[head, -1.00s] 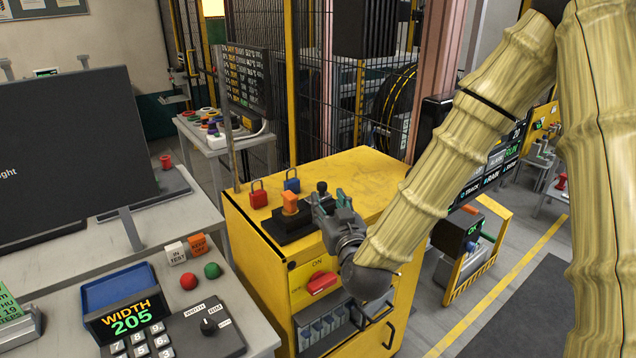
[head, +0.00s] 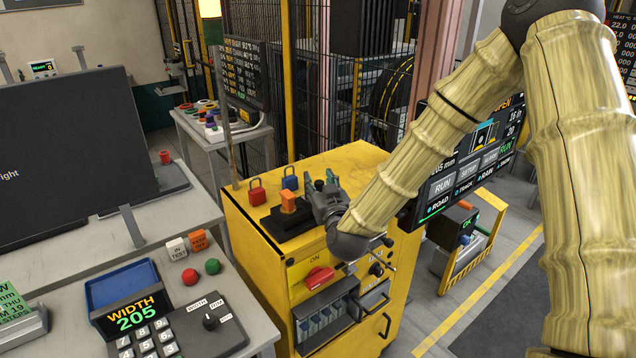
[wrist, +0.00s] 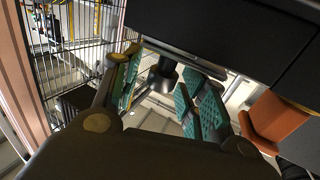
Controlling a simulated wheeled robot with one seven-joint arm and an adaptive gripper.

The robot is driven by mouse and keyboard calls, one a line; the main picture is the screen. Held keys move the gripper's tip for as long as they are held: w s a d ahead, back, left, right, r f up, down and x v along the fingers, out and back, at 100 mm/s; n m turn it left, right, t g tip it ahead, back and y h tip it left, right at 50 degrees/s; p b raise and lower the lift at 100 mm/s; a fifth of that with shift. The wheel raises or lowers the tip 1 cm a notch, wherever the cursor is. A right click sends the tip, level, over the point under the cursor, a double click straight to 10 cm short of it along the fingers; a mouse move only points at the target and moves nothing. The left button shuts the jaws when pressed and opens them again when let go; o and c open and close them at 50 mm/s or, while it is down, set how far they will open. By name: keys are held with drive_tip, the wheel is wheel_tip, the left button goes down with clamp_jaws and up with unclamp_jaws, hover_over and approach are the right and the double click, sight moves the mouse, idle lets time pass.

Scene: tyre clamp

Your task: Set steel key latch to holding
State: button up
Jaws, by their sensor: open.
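I cannot tell for certain which part is the steel key latch. In the wrist view, a dark round knob or post (wrist: 162,74) shows between the fingers of my gripper (wrist: 163,92), apart from the green pads as far as I can see. In the head view, my gripper (head: 326,182) is open over the top of the yellow cabinet (head: 355,166), just right of an orange block switch (head: 289,200) on a black base. The gripper covers what lies behind it there. A dark round knob (head: 377,269) sits on the cabinet's front.
A red padlock (head: 256,193) and a blue padlock (head: 290,181) stand on the cabinet. A red switch (head: 319,279) is on its front. The orange block (wrist: 275,120) is close on the right in the wrist view. A mesh fence (head: 300,90) stands behind.

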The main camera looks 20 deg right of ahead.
clamp_jaws()
drive_tip(key=shift+s+a+b, duration=0.35)
drive_tip(key=shift+a, duration=0.6)
drive_tip(key=shift+s+a+b, duration=0.3)
drive_tip(key=shift+a+b, duration=0.05)
drive_tip(key=shift+a, duration=0.55)
drive_tip(key=shift+d, duration=0.1)
unclamp_jaws()
drive_tip(key=shift+s, duration=0.1)
drive_tip(key=shift+s+a, duration=0.15)
drive_tip(key=shift+s, duration=1.7)
drive_tip(key=shift+s+a, duration=0.1)
drive_tip(key=shift+s, duration=1.75)
